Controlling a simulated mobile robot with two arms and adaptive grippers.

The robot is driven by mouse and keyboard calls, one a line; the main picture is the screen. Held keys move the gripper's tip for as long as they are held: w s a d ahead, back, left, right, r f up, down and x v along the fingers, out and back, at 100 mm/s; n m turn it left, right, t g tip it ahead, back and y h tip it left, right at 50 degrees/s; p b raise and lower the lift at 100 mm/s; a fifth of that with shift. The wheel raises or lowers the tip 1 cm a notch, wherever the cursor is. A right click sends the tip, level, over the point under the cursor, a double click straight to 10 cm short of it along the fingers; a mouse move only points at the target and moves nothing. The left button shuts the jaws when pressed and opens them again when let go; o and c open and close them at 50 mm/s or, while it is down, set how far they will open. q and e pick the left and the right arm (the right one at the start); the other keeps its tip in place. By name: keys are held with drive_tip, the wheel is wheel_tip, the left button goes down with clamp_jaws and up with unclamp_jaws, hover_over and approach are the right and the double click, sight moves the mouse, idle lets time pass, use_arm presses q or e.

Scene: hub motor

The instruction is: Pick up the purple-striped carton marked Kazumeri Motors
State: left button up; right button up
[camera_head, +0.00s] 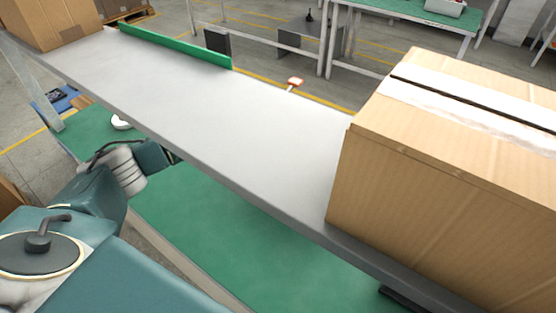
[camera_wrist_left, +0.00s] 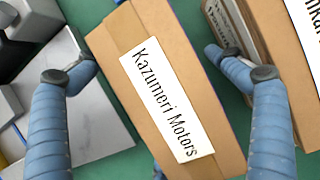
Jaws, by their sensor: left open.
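The Kazumeri Motors carton (camera_wrist_left: 165,90) is brown cardboard with a white label in black print. Thin purple lines show along its edges in the left wrist view. My left gripper (camera_wrist_left: 150,60) is open, with one blue finger on each side of this carton. I cannot tell whether either finger touches it. In the head view my left arm reaches down beside the grey conveyor (camera_head: 180,100), and its fingers and the carton are hidden there. My right gripper is not in view.
Another labelled carton (camera_wrist_left: 290,60) stands close to the right finger. A pale grey block (camera_wrist_left: 100,115) is at the left finger. A large taped cardboard box (camera_head: 430,190) sits on the conveyor's right end, another box (camera_head: 50,22) at its far left. A green surface (camera_head: 210,220) lies below.

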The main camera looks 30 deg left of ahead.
use_arm(q)
drive_tip(key=shift+f+b, duration=0.25)
drive_tip(key=shift+b, duration=0.1)
idle(0.3)
drive_tip(key=shift+r, duration=0.1)
drive_tip(key=c, duration=1.7)
